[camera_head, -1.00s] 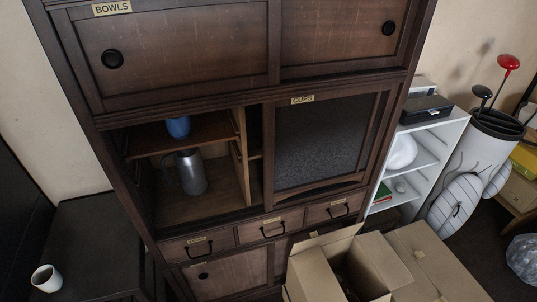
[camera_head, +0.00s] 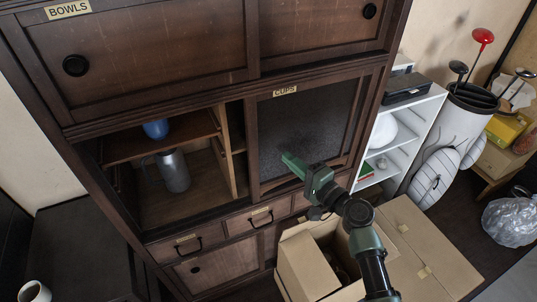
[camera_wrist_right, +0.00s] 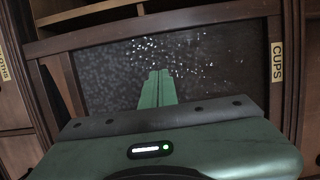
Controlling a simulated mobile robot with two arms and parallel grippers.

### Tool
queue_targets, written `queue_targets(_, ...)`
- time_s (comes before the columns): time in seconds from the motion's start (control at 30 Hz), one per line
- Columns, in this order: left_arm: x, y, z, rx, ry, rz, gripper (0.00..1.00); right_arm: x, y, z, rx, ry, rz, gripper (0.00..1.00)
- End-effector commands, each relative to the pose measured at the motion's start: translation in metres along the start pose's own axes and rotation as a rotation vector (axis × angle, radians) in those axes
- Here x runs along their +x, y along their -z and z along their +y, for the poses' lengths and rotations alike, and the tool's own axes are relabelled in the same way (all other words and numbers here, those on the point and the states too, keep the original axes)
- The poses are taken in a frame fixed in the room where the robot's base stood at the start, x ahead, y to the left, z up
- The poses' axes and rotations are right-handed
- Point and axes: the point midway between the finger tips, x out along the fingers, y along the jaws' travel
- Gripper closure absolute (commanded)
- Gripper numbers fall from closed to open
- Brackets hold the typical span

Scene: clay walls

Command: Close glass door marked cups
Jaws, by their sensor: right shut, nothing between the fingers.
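The glass door (camera_head: 325,118) marked "CUPS" has a dark wooden frame and dark speckled glass. It covers the right part of the cabinet's middle opening. Its label (camera_head: 285,91) is on the top rail and also shows in the right wrist view (camera_wrist_right: 277,62). The left part of the opening is uncovered. My right gripper (camera_head: 287,158) is shut and empty, in front of the lower part of the glass. In the right wrist view its green fingers (camera_wrist_right: 157,78) point at the glass panel (camera_wrist_right: 210,50); I cannot tell whether they touch it. My left gripper is not in view.
In the uncovered part stand a blue vessel (camera_head: 156,129) on a shelf and a grey jug (camera_head: 173,171) below. Open cardboard boxes (camera_head: 310,268) stand on the floor before the cabinet. A white shelf unit (camera_head: 411,130) is to the right.

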Motion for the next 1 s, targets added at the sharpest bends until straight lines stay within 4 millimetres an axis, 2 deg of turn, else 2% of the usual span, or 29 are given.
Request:
queue_targets(0.03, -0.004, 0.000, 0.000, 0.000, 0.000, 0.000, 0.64, 0.013, 0.000, -0.004, 0.002, 0.002, -0.001, 1.00)
queue_targets(0.17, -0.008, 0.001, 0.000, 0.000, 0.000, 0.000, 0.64, 0.039, -0.001, -0.002, 0.003, 0.001, -0.001, 1.00)
queue_targets(0.3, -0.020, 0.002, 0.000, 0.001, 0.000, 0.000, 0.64, 0.042, -0.023, -0.003, 0.003, -0.001, 0.000, 1.00)
queue_targets(0.43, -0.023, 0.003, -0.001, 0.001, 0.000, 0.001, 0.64, 0.045, -0.035, -0.001, 0.002, -0.001, -0.001, 1.00)
queue_targets(1.0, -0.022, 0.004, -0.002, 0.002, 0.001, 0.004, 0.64, 0.046, -0.039, 0.002, -0.001, -0.001, 0.000, 1.00)
